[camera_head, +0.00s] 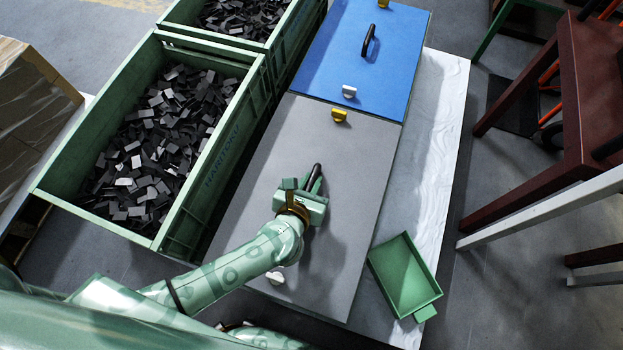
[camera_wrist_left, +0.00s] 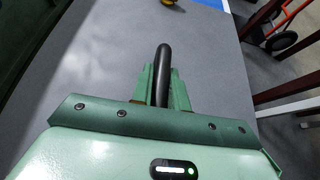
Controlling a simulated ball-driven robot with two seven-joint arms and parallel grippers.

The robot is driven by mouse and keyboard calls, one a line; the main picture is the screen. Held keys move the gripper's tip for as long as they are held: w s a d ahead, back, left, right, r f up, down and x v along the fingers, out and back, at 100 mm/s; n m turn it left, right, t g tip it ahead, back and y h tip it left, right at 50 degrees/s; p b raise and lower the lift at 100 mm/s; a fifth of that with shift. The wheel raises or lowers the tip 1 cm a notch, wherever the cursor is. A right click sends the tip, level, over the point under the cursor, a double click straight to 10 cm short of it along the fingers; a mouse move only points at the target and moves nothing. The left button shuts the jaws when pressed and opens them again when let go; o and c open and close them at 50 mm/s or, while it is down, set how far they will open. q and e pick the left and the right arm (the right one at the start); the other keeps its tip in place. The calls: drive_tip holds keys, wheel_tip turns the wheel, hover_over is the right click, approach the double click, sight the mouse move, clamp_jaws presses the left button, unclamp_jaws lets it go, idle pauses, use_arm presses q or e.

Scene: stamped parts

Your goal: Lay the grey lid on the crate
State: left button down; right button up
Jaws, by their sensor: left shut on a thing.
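The grey lid (camera_head: 335,145) lies flat in the middle of the head view, with a black bar handle (camera_head: 314,178), a yellow knob (camera_head: 339,115) and a white knob (camera_head: 275,277). It also fills much of the left wrist view (camera_wrist_left: 110,65). My left gripper (camera_head: 310,188) is shut on the lid's black handle, which stands between its fingers in the left wrist view (camera_wrist_left: 162,75). The green crate (camera_head: 207,183) stands just left of the lid, open at the top and filled with dark stamped parts (camera_head: 160,140). My right gripper is not in view.
A blue lid (camera_head: 335,50) with its own handle lies beyond the grey one. A second green crate (camera_head: 290,40) of parts stands behind the first. A small green tray (camera_head: 404,275) lies at right. Dark red (camera_head: 590,90) and white frames stand farther right.

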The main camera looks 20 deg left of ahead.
use_arm(q)
drive_tip(key=shift+f+b, duration=0.5)
drive_tip(key=shift+f, duration=0.45)
drive_tip(key=c, duration=1.3)
unclamp_jaws()
drive_tip(key=shift+f, duration=0.1)
